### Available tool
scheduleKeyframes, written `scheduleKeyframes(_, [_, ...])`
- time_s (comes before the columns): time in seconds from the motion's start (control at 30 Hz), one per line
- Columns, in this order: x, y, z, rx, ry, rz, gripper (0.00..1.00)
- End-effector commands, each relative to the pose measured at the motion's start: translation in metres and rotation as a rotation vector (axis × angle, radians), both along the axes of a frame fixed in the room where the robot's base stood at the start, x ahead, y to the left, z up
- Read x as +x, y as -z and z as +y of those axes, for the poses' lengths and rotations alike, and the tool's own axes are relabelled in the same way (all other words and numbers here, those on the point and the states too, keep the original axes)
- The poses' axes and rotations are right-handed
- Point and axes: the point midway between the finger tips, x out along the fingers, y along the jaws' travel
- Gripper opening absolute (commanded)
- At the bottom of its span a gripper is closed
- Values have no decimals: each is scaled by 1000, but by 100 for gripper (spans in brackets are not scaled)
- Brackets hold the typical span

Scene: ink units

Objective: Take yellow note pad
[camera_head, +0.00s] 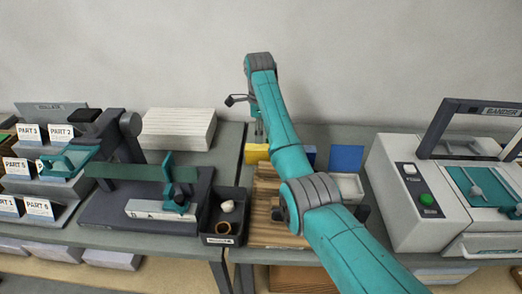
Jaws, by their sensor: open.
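The yellow note pad (255,153) is at the back of the workbench, behind the wooden slats. Only its left part and front show clearly; my arm covers some of its right side. My gripper (259,134) points down just above the yellow pad, close to it. It is open, with nothing seen between its fingers. The fingertips are small and partly hidden by the arm, so I cannot tell whether they touch the pad.
A dark blue block (310,153) and a blue pad (346,158) stand right of the yellow pad. A white tray (350,188) lies before them. A black bin (222,228) is front left. A banding machine (409,220) fills the right. A pale paper stack (178,130) is left.

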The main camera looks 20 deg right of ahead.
Motion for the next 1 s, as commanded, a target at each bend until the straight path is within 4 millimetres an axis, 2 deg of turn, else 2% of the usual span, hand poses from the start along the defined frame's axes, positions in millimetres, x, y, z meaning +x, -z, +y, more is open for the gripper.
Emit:
scheduleKeyframes(0.23, [0,36,0,0,0,2,71])
scheduleKeyframes(0.47, [0,56,-1,0,0,1,71])
scheduleKeyframes(0.7, [1,89,-5,0,0,2,71])
scheduleKeyframes(0.83, [1,100,-5,0,0,1,71])
scheduleKeyframes(1.0, [2,102,-5,0,0,0,71])
